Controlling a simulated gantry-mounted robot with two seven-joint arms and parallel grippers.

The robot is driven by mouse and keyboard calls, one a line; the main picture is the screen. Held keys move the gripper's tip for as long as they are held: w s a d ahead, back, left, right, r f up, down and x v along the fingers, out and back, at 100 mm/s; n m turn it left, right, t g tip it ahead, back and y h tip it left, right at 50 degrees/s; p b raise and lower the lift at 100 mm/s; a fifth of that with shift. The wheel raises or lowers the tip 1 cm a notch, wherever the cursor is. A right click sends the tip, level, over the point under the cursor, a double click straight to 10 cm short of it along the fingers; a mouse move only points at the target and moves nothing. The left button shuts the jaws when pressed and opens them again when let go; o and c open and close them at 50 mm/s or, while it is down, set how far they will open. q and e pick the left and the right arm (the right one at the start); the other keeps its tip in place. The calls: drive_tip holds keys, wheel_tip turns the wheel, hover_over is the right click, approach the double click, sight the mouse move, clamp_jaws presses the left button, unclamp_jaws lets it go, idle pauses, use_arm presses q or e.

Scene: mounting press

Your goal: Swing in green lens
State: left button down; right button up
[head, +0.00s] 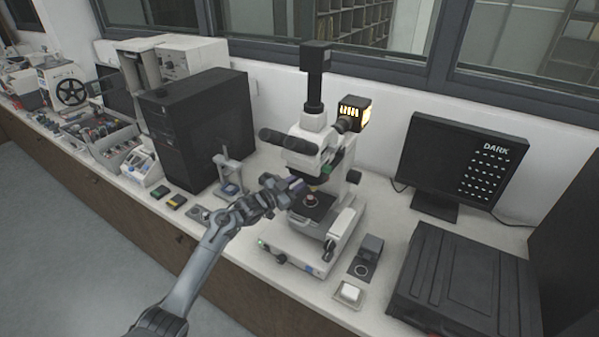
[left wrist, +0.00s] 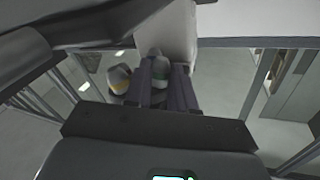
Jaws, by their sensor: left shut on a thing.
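The microscope (head: 318,150) stands on the bench in the middle of the head view. My left gripper (head: 294,186) reaches in from the left, at the height of the lenses under the microscope's head. In the left wrist view, the green-banded lens (left wrist: 160,73) sits between the two dark fingers of my left gripper (left wrist: 163,85), which is shut on it. A yellow-banded lens (left wrist: 118,80) is just to the left of the fingers. In the head view my gripper and the microscope's head hide most of the lenses. My right gripper is not in view.
A round sample (head: 312,199) lies on the stage below my gripper. A monitor (head: 463,165) reading "DARK" stands to the right, behind a black case (head: 465,285). A small white dish (head: 349,293) lies in front. A black computer tower (head: 195,125) stands to the left.

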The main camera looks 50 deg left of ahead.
use_arm(q)
drive_tip(key=n+y+p, duration=0.1)
drive_tip(key=d+n+y, duration=0.1)
drive_tip(key=y, duration=0.1)
drive_tip(key=n+y+p, duration=0.1)
drive_tip(key=shift+s+d+n+p, duration=0.3)
drive_tip(key=shift+n, duration=0.1)
drive_tip(key=n+y, duration=0.1)
drive_tip(key=y, duration=0.1)
drive_tip(key=d+n+g+y+p, duration=0.1)
drive_tip(key=n+y, duration=0.1)
drive_tip(key=shift+s+f, duration=0.15)
drive_tip(key=n+g+y, duration=0.1)
drive_tip(key=y, duration=0.1)
drive_tip(key=d+n+g+y+p, duration=0.1)
drive_tip(key=n, duration=0.1)
drive_tip(key=shift+d+f+y, duration=0.1)
drive_tip(key=shift+f+y, duration=0.05)
drive_tip(key=shift+y, duration=0.25)
drive_tip(key=shift+d+n+g+y, duration=0.25)
drive_tip(key=shift+n+g+y, duration=0.4)
drive_tip(key=shift+n+g, duration=0.2)
drive_tip(key=shift+d+n+g+y, duration=0.25)
drive_tip(key=shift+n+g+y, duration=0.45)
drive_tip(key=shift+n, duration=0.25)
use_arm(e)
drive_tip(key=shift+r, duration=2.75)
use_arm(q)
drive_tip(key=c, duration=1.2)
unclamp_jaws()
